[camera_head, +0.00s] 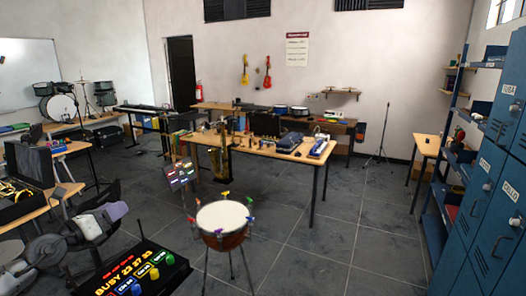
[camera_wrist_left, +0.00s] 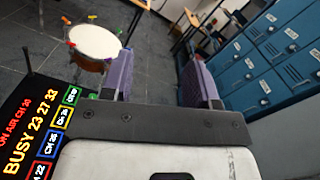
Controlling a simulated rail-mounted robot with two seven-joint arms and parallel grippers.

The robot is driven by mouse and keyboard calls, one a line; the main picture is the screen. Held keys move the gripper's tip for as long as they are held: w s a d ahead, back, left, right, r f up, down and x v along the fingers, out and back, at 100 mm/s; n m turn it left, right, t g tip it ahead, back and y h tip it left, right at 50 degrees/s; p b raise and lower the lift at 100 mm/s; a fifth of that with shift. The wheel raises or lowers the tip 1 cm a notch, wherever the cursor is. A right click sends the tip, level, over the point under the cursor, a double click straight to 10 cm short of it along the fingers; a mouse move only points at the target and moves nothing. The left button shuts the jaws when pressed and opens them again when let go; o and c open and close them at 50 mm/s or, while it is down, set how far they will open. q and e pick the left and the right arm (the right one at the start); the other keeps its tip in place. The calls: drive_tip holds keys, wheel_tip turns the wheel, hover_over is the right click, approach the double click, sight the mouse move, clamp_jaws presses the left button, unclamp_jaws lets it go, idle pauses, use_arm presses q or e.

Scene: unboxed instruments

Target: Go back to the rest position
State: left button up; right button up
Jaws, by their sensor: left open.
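My left gripper (camera_head: 115,203) is at the lower left of the head view, its arm coming in from the left edge. In the left wrist view its two purple-padded fingers (camera_wrist_left: 158,80) stand wide apart, with only floor between them and nothing held. It is above the floor, left of a round white-topped drum (camera_head: 222,217) on thin legs. The drum also shows in the left wrist view (camera_wrist_left: 95,41), beyond the left finger. My right gripper is in neither view.
A black panel (camera_head: 108,283) with lit red text and coloured buttons is close in front. Blue lockers (camera_head: 490,215) line the right side. A wooden table (camera_head: 262,150) with instruments stands mid-room, and cluttered desks (camera_head: 45,207) are at left. Grey floor (camera_head: 345,225) is clear right of the drum.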

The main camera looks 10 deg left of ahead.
use_arm(q)
drive_tip(key=s+d+r+n+t+y, duration=0.25)
drive_tip(key=r+n+y, duration=0.4)
drive_tip(key=n, duration=0.35)
drive_tip(key=s+d+r+n+t+y, duration=0.1)
drive_tip(key=s+r+n+t+y, duration=0.2)
drive_tip(key=r+n+y, duration=0.6)
drive_tip(key=s+d+f+n+g+h, duration=0.35)
drive_tip(key=s+d+f, duration=0.2)
drive_tip(key=f, duration=0.55)
drive_tip(key=s+d+f+n+g+h, duration=0.2)
drive_tip(key=s+d+f+n+g, duration=0.3)
drive_tip(key=f, duration=0.6)
drive_tip(key=s+d+f+n+g+h, duration=0.25)
drive_tip(key=d+f, duration=0.45)
drive_tip(key=f, duration=0.4)
drive_tip(key=s+d+f+n+g+h, duration=0.1)
drive_tip(key=s+d+f+n+g, duration=0.2)
drive_tip(key=s+f, duration=0.9)
drive_tip(key=s+d+f+g+h, duration=0.1)
drive_tip(key=s+d+f+g, duration=0.35)
drive_tip(key=s+f, duration=0.75)
wheel_tip(320, 180, up, 37)
drive_tip(key=s+a+g+p, duration=0.1)
drive_tip(key=p, duration=3.3)
drive_tip(key=shift+s+a+p, duration=0.15)
drive_tip(key=shift+a+p, duration=0.1)
drive_tip(key=shift+p, duration=0.05)
